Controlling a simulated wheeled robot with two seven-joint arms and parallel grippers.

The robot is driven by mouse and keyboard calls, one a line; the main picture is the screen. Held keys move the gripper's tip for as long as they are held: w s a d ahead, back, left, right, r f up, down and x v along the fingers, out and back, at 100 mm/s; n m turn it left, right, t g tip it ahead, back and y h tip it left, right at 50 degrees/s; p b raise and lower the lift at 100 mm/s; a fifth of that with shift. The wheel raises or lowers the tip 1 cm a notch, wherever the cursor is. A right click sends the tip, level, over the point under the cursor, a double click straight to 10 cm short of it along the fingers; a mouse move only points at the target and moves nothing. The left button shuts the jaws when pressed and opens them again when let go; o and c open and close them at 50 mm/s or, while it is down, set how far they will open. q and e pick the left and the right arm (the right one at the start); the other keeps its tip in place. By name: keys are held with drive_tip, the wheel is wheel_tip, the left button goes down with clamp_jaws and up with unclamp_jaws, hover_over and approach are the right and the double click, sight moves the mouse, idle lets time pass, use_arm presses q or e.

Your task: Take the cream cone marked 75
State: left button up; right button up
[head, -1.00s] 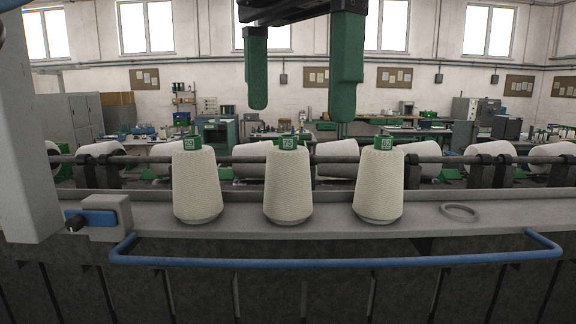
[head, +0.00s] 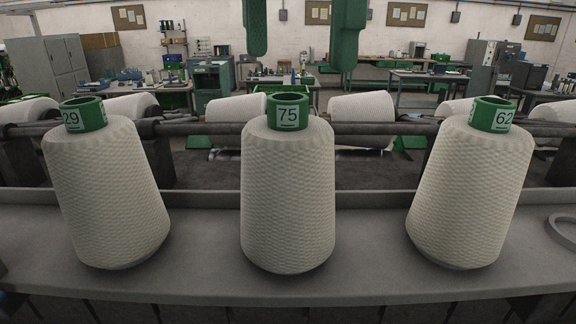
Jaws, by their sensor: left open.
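The cream cone marked 75 (head: 288,195) stands upright on the grey shelf in the middle of the head view, its green top tube bearing the number. A cream cone marked 29 (head: 108,195) stands to its left, and a cream cone marked 62 (head: 468,195) to its right. The three cones stand apart from each other. My left gripper (head: 300,40) hangs above and behind cone 75 in the picture, its two green fingers spread apart with nothing between them. Its upper part is cut off by the frame. My right gripper is not in view.
The grey shelf (head: 205,285) has bare gaps between the cones and a low raised back edge. A grey ring (head: 563,231) lies at the right. Behind runs a dark bar (head: 190,129) with more cream cones (head: 360,110) lying along it.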

sight(288, 97)
use_arm(q)
drive_tip(key=f, duration=0.3)
drive_tip(key=shift+w+f+b, duration=0.15)
drive_tip(key=shift+w+b, duration=0.05)
drive_tip(key=shift+b, duration=0.15)
drive_tip(key=shift+w+f, duration=0.1)
drive_tip(key=shift+f, duration=0.35)
drive_tip(key=shift+a+f, duration=0.1)
drive_tip(key=shift+f, duration=0.25)
drive_tip(key=f, duration=0.4)
drive_tip(key=shift+a, duration=0.2)
drive_tip(key=shift+d+f, duration=0.1)
drive_tip(key=c, duration=1)
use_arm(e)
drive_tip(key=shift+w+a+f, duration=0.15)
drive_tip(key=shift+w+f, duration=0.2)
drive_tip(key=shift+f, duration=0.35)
